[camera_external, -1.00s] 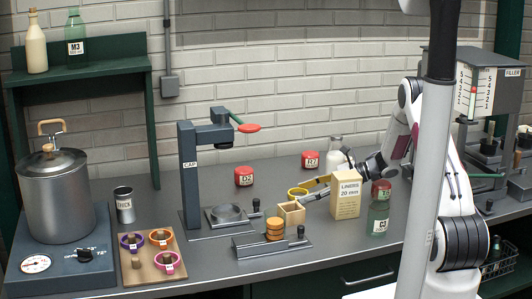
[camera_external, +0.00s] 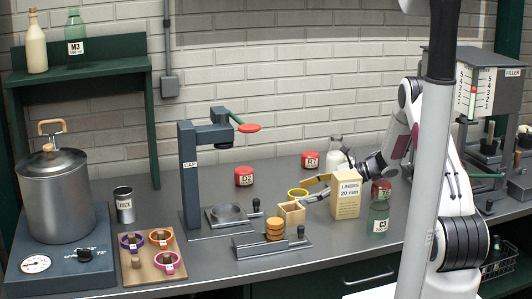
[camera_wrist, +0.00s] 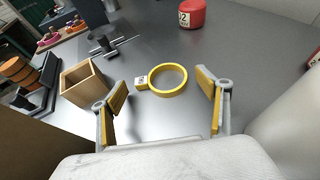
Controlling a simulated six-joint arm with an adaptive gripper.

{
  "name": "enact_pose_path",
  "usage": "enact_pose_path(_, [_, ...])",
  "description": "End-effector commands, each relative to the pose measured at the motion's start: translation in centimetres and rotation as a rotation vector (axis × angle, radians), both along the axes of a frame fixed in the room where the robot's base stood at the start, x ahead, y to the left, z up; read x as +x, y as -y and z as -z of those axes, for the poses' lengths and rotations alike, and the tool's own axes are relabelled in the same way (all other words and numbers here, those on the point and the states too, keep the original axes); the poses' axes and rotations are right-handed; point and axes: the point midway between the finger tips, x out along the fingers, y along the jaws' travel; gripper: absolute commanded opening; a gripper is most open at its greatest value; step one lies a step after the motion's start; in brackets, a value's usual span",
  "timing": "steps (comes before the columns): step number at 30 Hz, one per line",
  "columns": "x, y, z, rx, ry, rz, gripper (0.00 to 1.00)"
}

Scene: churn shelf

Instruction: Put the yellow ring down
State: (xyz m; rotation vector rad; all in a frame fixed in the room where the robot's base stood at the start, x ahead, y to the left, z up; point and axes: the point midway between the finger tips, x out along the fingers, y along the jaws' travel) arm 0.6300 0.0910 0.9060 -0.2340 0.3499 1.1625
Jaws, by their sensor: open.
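The yellow ring (camera_wrist: 168,92), with a small white-labelled tag, lies flat on the grey counter in the wrist view. It also shows in the external view (camera_external: 297,194), partly hidden behind the wooden box. My gripper (camera_wrist: 163,103) is open, its yellow-padded fingers apart on either side of the ring's near side, and not touching it. In the external view my gripper (camera_external: 316,186) is low over the counter, behind the liners carton.
An open wooden box (camera_external: 291,212) and the liners carton (camera_external: 346,195) stand close by. A press (camera_external: 190,175) is to the left. Red jars (camera_external: 244,176) stand behind. A board with purple, orange and pink rings (camera_external: 150,277) is at the far left.

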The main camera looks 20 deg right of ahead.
Motion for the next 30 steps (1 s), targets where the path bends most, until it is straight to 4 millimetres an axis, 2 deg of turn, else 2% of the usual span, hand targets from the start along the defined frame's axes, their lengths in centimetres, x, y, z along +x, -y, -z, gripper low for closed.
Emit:
enact_pose_path(9, [-1.1,2.9,-1.3,0.001,0.001,0.003,0.76])
enact_pose_path(21, [-1.0,2.6,-6.4,-0.001,0.002,-0.001,0.76])
enact_pose_path(30, [-1.0,2.5,-8.1,0.000,0.000,0.000,0.76])
